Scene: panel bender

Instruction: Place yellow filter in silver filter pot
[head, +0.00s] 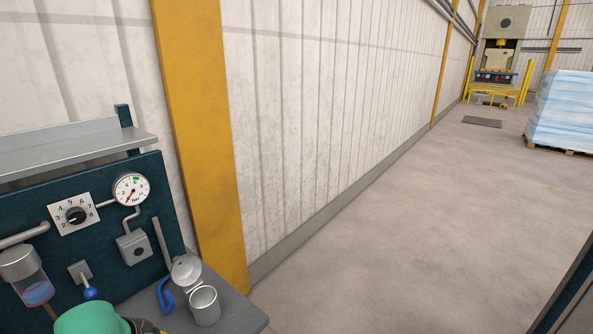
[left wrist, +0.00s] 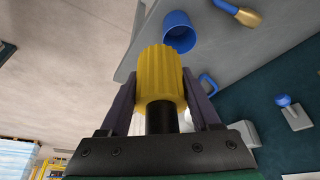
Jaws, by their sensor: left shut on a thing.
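The yellow filter (left wrist: 161,75), a ribbed cylinder with a black stem, is in my left gripper (left wrist: 163,98). In the left wrist view the two fingers are shut on it from both sides. A blue handle (head: 164,295) is beside the lid. My right gripper is not in view.
A dark panel (head: 98,222) with a gauge (head: 131,189), a dial (head: 76,215) and a blue-knobbed lever (head: 90,292) rises behind the bench. Open floor lies to the right.

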